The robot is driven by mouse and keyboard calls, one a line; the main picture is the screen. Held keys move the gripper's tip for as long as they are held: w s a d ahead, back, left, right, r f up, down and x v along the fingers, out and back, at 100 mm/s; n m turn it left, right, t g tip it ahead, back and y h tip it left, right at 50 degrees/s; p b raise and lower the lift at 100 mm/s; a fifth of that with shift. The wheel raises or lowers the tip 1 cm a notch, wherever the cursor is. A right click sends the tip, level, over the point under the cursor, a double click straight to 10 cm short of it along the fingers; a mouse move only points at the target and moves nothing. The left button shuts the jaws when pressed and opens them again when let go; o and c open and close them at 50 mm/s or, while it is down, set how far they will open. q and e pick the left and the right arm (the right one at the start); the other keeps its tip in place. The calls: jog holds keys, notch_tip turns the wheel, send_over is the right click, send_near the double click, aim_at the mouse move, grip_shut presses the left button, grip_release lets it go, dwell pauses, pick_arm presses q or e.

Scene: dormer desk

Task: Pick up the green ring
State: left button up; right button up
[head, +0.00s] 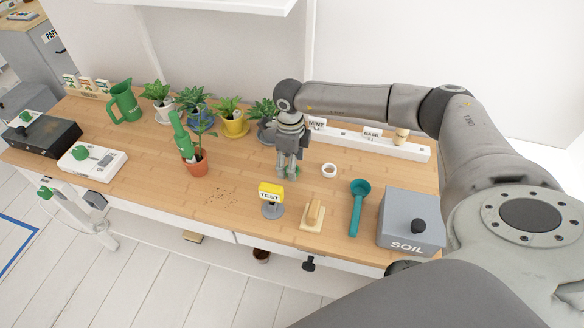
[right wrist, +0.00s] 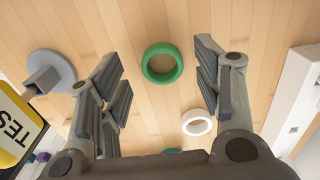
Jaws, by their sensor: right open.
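The green ring (right wrist: 146,64) lies flat on the wooden desk in the right wrist view, ahead of my right gripper and between the lines of its two fingers. My right gripper (right wrist: 160,88) is open and empty, with its fingers spread wide to either side. In the head view my right gripper (head: 288,176) points down over the middle of the desk. It hides most of the ring there. I cannot tell the exact height of the fingertips above the desk. My left gripper is not in view.
A white ring (right wrist: 187,124) lies close to the green one. A yellow TEST sign (head: 271,192), a sponge on a tray (head: 311,226), a teal scoop (head: 357,206) and a grey SOIL box (head: 411,220) stand nearby. A potted plant (head: 195,168) is to the left.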

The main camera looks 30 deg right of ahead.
jog(key=shift+f, duration=0.55)
jog(key=shift+w+f, duration=0.1)
jog(key=shift+f, duration=0.2)
jog(key=shift+c, duration=1.7)
jog(key=c, duration=0.5)
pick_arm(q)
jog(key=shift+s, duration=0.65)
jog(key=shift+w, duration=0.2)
pick_arm(e)
jog(key=shift+r, duration=0.15)
